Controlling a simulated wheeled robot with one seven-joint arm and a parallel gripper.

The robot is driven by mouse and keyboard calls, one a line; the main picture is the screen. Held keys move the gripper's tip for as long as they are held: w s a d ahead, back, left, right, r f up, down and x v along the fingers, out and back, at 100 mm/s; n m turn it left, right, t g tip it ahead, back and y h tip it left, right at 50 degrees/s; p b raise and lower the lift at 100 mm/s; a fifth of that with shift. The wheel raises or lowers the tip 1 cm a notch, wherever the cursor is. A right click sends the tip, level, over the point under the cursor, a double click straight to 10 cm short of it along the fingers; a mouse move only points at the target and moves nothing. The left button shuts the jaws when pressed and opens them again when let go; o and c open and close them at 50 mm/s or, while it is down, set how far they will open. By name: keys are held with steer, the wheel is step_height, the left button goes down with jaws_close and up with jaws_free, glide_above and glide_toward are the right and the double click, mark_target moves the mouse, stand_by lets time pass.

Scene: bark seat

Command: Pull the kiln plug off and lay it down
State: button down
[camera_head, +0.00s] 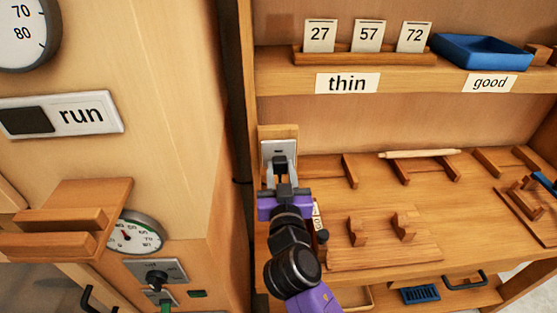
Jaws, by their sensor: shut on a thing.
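My gripper (284,188) is in the middle of the camera_head view, in front of a grey metal plate (279,148) on a wooden backing at the left end of the bench. It is shut on a small dark piece at the plate, which I take to be the kiln plug (280,164). The plug appears upright against the plate. My gripper and wrist hide its lower part, and I cannot tell whether it is seated or slightly apart.
A wooden bench (385,254) with several small cradles extends right. A pale rod (419,154) rests at its back. A shelf (370,78) with number cards and a blue tray (481,50) is above. A cabinet with a gauge (134,232) stands left. Some bench top is bare.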

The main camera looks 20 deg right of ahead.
mark_target(280, 169)
steer(key=shift+b+v, duration=0.7)
steer(key=shift+v, duration=1.25)
steer(key=shift+r, duration=0.2)
